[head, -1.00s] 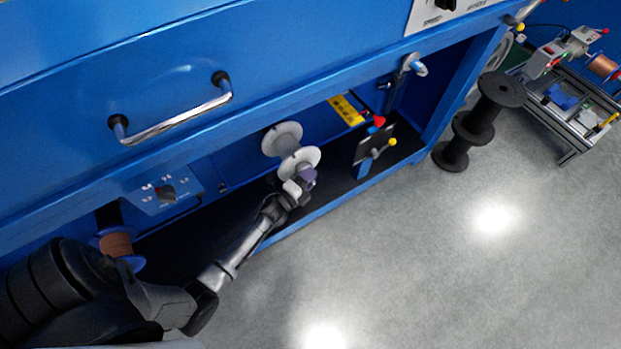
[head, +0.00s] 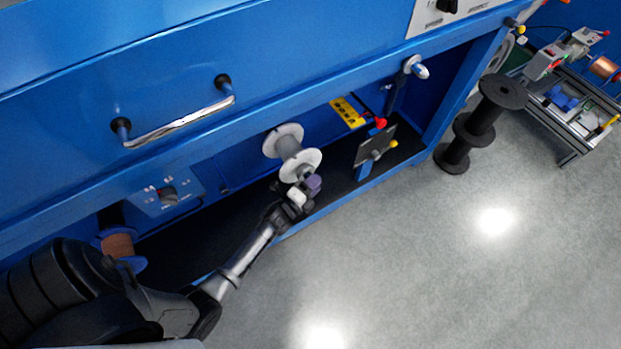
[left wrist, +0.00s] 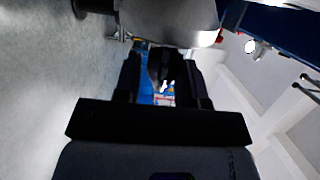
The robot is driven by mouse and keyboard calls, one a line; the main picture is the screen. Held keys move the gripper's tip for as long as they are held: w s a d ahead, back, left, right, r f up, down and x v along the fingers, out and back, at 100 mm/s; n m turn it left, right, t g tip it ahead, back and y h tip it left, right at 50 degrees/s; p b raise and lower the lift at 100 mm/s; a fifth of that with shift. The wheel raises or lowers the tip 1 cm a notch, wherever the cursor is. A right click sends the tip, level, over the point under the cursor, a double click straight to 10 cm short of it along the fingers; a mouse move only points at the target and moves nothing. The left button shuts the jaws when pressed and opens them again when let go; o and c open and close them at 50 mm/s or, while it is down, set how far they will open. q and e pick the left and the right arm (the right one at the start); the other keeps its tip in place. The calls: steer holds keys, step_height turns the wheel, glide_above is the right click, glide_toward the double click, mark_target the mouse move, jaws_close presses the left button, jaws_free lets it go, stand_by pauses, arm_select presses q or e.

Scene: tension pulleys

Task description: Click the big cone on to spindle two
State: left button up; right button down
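A pale grey spool (head: 289,148) with two round flanges sits in the open bay under the blue machine. I cannot make out for sure which part is the big cone or spindle two. My left gripper (head: 305,190) is just below the spool's near flange, with a whitish part and a purple part at its tip. Whether it touches the flange is unclear. In the left wrist view the dark fingers (left wrist: 164,82) stand apart, with a gap and a dark shape between them. A smooth grey rounded body (left wrist: 168,18) is close above them. My right gripper is not in view.
A copper-wound spool (head: 117,245) is at the bay's left. A dark plate with red and yellow knobs (head: 374,146) stands right of the grey spool. A chrome handle (head: 178,121) juts from the panel. Black stacked reels (head: 476,125) stand on the floor, which is clear in front.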

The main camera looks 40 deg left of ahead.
arm_select(q)
steer(key=d, duration=0.2)
steer(key=s+d, duration=0.1)
steer(key=d, duration=0.2)
steer(key=shift+s+d, duration=0.15)
steer(key=shift+d, duration=0.05)
stand_by(0.5)
